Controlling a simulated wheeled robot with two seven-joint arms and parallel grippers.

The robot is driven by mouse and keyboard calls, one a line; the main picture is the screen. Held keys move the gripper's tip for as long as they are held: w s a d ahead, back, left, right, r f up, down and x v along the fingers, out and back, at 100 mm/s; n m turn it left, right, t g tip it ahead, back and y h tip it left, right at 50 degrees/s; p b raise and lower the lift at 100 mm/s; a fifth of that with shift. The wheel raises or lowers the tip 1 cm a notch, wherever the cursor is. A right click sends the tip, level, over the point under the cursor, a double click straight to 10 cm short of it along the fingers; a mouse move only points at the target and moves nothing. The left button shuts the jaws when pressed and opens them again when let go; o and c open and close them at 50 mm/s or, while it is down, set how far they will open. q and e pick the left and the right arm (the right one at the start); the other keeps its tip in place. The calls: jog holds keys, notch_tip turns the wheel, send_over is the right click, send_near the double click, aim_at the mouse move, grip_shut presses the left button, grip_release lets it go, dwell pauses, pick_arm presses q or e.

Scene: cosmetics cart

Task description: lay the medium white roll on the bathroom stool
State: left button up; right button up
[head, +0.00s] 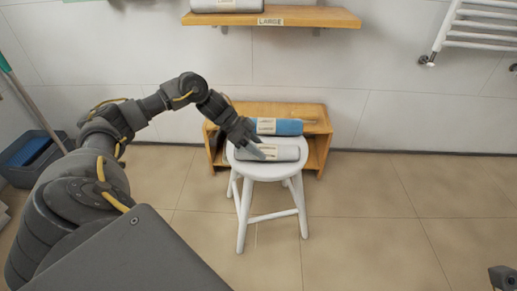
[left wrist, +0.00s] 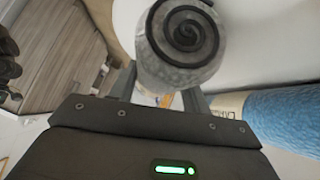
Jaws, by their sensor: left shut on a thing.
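In the left wrist view the roll's round end (left wrist: 184,40) shows a dark spiral and sits between the two fingers (left wrist: 160,90). A dark part of my right arm shows at the lower right corner of the head view; its fingers cannot be made out.
A blue roll (head: 278,126) with a label lies on the low wooden bench (head: 315,114) right behind the stool. A wall shelf (head: 330,17) marked LARGE holds a grey roll (head: 227,5). A towel rail (head: 480,25) hangs at right. Floor right of the stool is clear.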

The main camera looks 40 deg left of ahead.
pick_arm(q)
jog(key=o, duration=1.1)
jog(key=shift+c, duration=0.2)
